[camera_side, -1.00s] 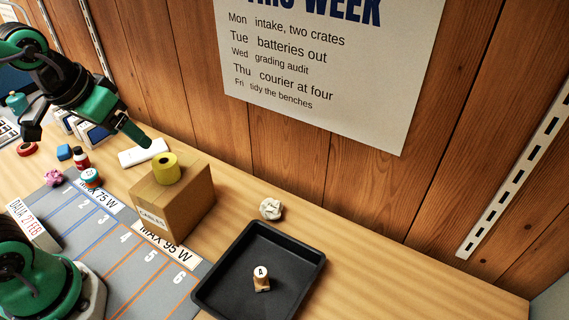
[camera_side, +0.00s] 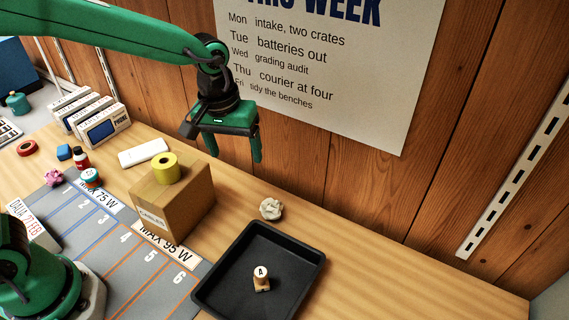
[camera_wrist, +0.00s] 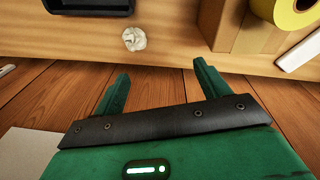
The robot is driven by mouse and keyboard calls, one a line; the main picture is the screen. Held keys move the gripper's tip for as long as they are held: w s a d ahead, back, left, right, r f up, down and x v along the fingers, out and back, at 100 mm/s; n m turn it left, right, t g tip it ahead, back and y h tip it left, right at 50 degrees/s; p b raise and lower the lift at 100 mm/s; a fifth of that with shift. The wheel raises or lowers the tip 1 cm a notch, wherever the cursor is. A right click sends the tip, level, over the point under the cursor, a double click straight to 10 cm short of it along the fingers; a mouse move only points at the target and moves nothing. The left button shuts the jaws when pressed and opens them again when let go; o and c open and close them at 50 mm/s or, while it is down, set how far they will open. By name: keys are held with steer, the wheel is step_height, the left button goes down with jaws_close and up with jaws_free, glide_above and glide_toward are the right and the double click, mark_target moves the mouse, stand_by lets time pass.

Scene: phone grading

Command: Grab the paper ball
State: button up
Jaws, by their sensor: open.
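The paper ball (camera_side: 271,208) is a crumpled white wad on the wooden bench, just behind the black tray and right of the cardboard box. In the wrist view the paper ball (camera_wrist: 134,38) lies beyond the fingertips, nearer the left finger. My gripper (camera_side: 222,152) is open and empty, up in the air before the wood wall, above and to the left of the ball. Its two green fingers (camera_wrist: 160,72) stand apart in the wrist view with nothing between them.
The black tray (camera_side: 207,289) holds a small wooden piece marked A (camera_side: 261,279). The cardboard box (camera_side: 190,206) carries a yellow tape roll (camera_side: 166,168). Phone boxes (camera_side: 107,128) stand at the back left. The bench right of the ball is clear.

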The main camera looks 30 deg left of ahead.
steer(key=n+g, duration=0.1)
glide_above(271, 203)
step_height(271, 203, down, 8)
steer(key=shift+r, duration=0.1)
steer(key=shift+f, duration=1.3)
steer(key=shift+f, duration=2.6)
steer(key=c, duration=1)
steer(key=shift+c, duration=0.2)
